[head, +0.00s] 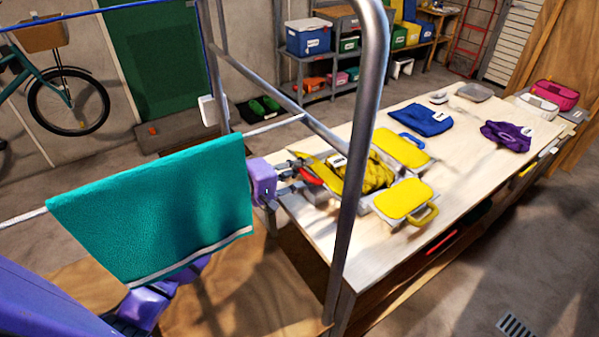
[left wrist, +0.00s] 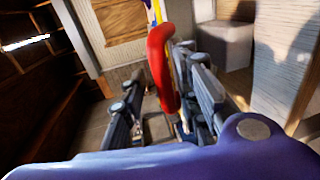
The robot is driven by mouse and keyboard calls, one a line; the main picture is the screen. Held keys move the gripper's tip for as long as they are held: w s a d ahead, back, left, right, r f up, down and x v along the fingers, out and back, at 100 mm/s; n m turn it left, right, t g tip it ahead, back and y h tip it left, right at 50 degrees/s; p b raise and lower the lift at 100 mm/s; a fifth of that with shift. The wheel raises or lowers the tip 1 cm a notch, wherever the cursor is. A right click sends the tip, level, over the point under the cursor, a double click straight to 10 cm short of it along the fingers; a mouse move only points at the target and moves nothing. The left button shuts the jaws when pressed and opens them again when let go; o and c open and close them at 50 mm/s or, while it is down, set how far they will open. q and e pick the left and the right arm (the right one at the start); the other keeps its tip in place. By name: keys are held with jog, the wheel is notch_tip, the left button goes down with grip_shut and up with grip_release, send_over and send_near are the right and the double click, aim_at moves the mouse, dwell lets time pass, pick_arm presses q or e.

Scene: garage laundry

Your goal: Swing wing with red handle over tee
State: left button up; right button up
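A yellow tee (head: 377,176) lies bunched on the folding board on the table. The board's yellow wing with the red handle (head: 311,174) is at its left, tilted, partly hidden by my gripper and the rack post. My left gripper (head: 300,173) is at this handle, its arm passing behind a teal towel. In the left wrist view the red handle (left wrist: 161,68) stands between the two fingers, which are apart, with a gap on the left side. A sliver of yellow wing shows behind it. Two other yellow wings have a blue handle (head: 412,141) and a yellow handle (head: 424,216). My right gripper is out of view.
A metal rack frame (head: 362,120) with the hanging teal towel (head: 160,210) stands close in front of my left arm. Blue folded cloth (head: 423,119) and purple cloth (head: 507,135) lie farther along the table, with a grey tray (head: 474,92).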

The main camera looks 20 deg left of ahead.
pick_arm(q)
jog(key=shift+s+d+f, duration=0.15)
jog(key=shift+d+f, duration=0.05)
jog(key=shift+d, duration=0.4)
jog(key=v, duration=1.2)
jog(key=shift+a+r, duration=0.25)
jog(key=shift+a, duration=0.15)
